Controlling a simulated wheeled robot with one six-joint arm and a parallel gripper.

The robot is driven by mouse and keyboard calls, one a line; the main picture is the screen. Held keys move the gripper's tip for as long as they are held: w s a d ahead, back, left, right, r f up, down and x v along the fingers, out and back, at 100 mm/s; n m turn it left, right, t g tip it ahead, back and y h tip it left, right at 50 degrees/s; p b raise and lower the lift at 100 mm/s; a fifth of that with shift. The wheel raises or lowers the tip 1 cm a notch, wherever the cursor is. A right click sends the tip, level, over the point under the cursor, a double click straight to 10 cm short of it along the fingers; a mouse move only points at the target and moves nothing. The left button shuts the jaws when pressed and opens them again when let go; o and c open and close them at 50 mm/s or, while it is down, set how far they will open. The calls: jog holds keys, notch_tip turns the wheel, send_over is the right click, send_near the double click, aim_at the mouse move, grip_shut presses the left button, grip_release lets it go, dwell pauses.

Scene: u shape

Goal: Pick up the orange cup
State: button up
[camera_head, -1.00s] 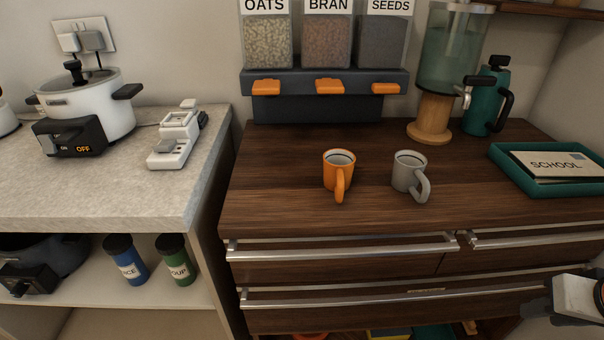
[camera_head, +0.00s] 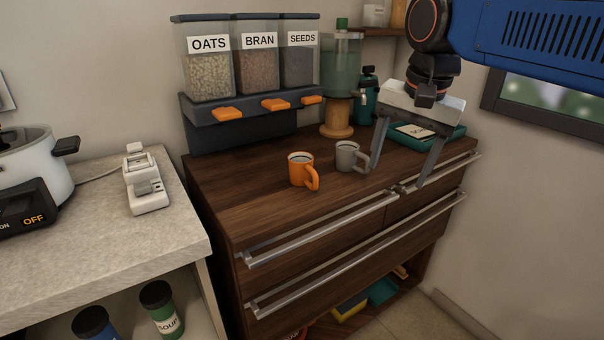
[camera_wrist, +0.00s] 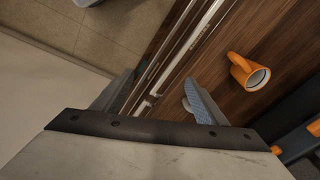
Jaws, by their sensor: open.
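The orange cup (camera_head: 301,171) stands upright on the wooden cabinet top in the head view, its handle toward the front right. It also shows in the wrist view (camera_wrist: 250,74), right of the fingers. My gripper (camera_head: 396,177) is open and empty, pointing down over the right part of the cabinet near its front edge. It is to the right of the orange cup and apart from it. In the wrist view my gripper (camera_wrist: 155,95) has its two fingers spread. A grey cup (camera_head: 349,157) stands between the orange cup and my gripper, close to the left finger.
Dispensers for oats, bran and seeds (camera_head: 250,62) stand behind the cups. A drink dispenser (camera_head: 338,116) and a teal tray (camera_head: 447,134) are at the back right. Drawer handles (camera_head: 320,229) stick out in front. The wood left of the orange cup is clear.

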jog(key=w+a+r+m+g, duration=0.1)
jog(key=w+a+r+m, duration=0.2)
jog(key=w+a+r, duration=0.4)
jog(key=m+g, duration=0.1)
jog(key=m, duration=0.2)
send_near(311, 167)
jog(key=shift+h, duration=0.3)
jog(key=f, duration=1.1)
jog(key=shift+a+f, duration=0.2)
jog(key=shift+a, duration=0.05)
jog(key=c, duration=1.4)
